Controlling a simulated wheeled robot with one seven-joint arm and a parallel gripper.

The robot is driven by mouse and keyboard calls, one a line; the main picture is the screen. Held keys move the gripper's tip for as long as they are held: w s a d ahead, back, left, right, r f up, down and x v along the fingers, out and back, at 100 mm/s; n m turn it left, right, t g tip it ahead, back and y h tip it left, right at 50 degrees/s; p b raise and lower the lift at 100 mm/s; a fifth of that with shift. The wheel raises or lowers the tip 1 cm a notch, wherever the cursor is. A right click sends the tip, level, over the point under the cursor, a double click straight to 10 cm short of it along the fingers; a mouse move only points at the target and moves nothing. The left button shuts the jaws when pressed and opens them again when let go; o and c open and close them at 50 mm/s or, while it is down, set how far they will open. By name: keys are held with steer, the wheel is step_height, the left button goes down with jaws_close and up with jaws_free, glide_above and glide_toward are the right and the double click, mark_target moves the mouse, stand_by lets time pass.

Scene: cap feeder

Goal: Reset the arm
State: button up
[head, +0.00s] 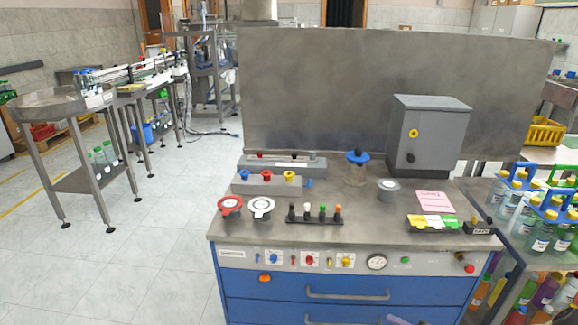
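My arm and my gripper do not show clearly in the head view. A small purple-blue shape (398,320) cuts into the bottom edge in front of the drawers, and I cannot tell what it is. The workbench (370,210) stands ahead with a grey metal top and blue drawers (300,285). Nothing on the bench top is being touched by a gripper in this view.
On the bench stand a grey cabinet (428,135), red-rimmed (230,206) and white-rimmed (261,206) round pieces, and a rack of coloured pegs (314,215). Bottles in blue carriers (530,200) crowd the right. The tiled floor (130,260) at left is clear.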

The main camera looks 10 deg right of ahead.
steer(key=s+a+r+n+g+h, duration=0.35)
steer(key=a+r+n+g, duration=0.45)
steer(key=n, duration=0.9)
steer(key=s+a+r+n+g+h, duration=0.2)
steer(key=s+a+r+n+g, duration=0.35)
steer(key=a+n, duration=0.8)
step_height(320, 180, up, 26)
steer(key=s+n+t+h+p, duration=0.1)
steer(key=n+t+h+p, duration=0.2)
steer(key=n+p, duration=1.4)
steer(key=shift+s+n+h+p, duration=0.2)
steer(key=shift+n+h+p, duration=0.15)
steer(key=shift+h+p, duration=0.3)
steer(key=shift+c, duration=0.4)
